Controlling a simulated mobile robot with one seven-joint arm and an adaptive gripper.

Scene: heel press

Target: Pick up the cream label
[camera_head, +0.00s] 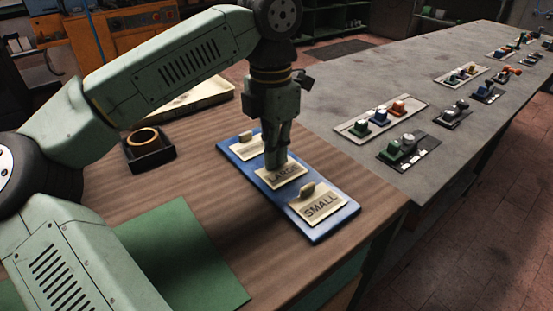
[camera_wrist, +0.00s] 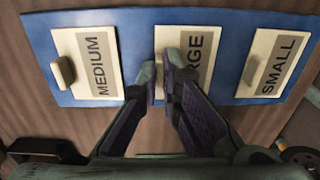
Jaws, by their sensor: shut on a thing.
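A blue board (camera_head: 345,217) lies on the brown wooden table and bears three cream labels with upright grips. The LARGE label (camera_head: 290,177) is in the middle, the SMALL label (camera_head: 322,208) at the near end and the MEDIUM label (camera_head: 240,152) at the far end. My gripper (camera_head: 275,163) points down over the LARGE label, shut on its grip. In the wrist view my gripper (camera_wrist: 168,92) partly hides the LARGE label (camera_wrist: 205,42) and its grip. The MEDIUM label (camera_wrist: 93,58) and SMALL label (camera_wrist: 276,60) lie on either side. The LARGE label appears flat on the board.
A black box with a brass ring (camera_head: 148,153) stands left of the board. A green mat (camera_head: 190,260) lies at the front and a cream tray (camera_head: 205,97) behind. A grey bench (camera_head: 330,112) with several block sets adjoins the table on the right.

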